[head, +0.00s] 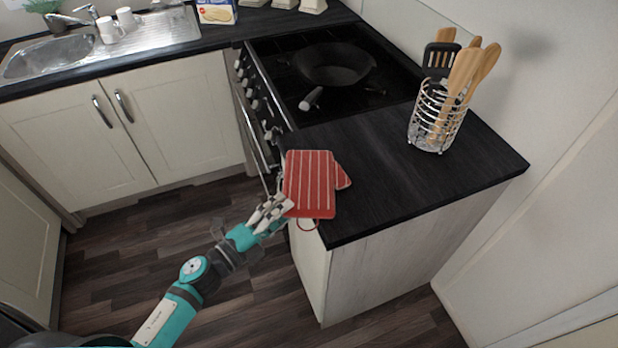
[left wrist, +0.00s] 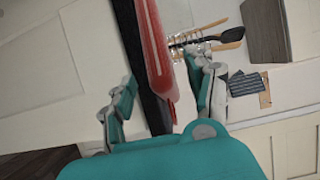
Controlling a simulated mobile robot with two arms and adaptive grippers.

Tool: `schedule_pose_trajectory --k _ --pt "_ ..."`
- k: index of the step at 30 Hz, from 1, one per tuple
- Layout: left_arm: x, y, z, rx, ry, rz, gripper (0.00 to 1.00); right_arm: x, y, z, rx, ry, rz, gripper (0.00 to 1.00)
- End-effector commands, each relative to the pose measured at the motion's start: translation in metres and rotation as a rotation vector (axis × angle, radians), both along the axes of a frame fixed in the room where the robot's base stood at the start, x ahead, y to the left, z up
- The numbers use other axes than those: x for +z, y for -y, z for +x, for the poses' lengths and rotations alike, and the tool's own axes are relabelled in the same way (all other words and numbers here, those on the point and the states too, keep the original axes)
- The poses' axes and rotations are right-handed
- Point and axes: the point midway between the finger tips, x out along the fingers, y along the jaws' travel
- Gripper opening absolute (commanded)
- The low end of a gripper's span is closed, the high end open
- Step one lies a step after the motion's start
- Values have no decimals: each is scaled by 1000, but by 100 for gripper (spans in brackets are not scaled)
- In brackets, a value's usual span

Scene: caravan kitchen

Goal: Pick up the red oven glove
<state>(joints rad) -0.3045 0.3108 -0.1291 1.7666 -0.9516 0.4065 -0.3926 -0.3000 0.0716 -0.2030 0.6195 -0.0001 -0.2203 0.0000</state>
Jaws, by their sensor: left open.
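The red oven glove (head: 309,182) with white stripes lies on the dark worktop at its left edge, partly over the edge, with its thumb part to the right and a hanging loop at its lower end. My left gripper (head: 274,209) is at the glove's lower left side. In the left wrist view the glove (left wrist: 153,50) shows edge-on between the two spread fingers of my left gripper (left wrist: 165,105). The fingers are open and apart from the glove's faces. My right gripper is not in view.
The dark worktop (head: 400,185) is clear right of the glove. A wire holder (head: 425,125) with wooden utensils stands near the wall. A hob with a black pan (head: 335,63) lies behind. A sink (head: 60,55) is at the far left.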

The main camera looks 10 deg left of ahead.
Motion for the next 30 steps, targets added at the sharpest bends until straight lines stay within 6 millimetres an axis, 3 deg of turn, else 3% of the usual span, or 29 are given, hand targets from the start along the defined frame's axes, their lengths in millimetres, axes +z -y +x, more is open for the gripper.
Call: schedule_pose_trajectory --k 9,18,30 --pt "3 21 39 0 2 -2 55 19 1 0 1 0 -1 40" --pt "0 24 43 -1 0 0 55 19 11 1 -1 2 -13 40" --pt "0 23 43 -1 0 0 4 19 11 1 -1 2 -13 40"
